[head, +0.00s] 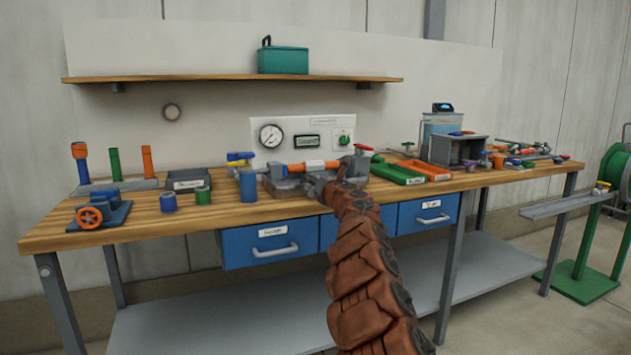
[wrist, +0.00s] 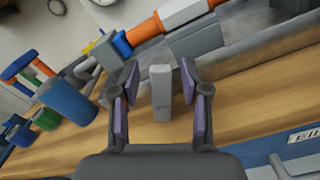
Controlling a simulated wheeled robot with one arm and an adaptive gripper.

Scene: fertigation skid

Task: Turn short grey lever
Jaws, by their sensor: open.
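A short grey lever (wrist: 160,86) stands up in the wrist view, between the two purple-padded fingers of my gripper (wrist: 159,80). The fingers are open, one on each side of the lever, with a visible gap on both sides. The lever is in front of a pipe run with an orange section (wrist: 145,31) and a grey block (wrist: 197,41). In the head view the orange pipe section (head: 314,167) lies on the bench behind my arm. My arm hides the lever there, and my fingers are hard to make out.
A blue cup (wrist: 67,102) stands left of my gripper in the wrist view; it also shows in the head view (head: 248,186). A pressure gauge (head: 271,136) is on the panel behind. Green (head: 398,174) and orange (head: 425,170) trays lie to the right. Blue drawers (head: 268,246) are under the bench top.

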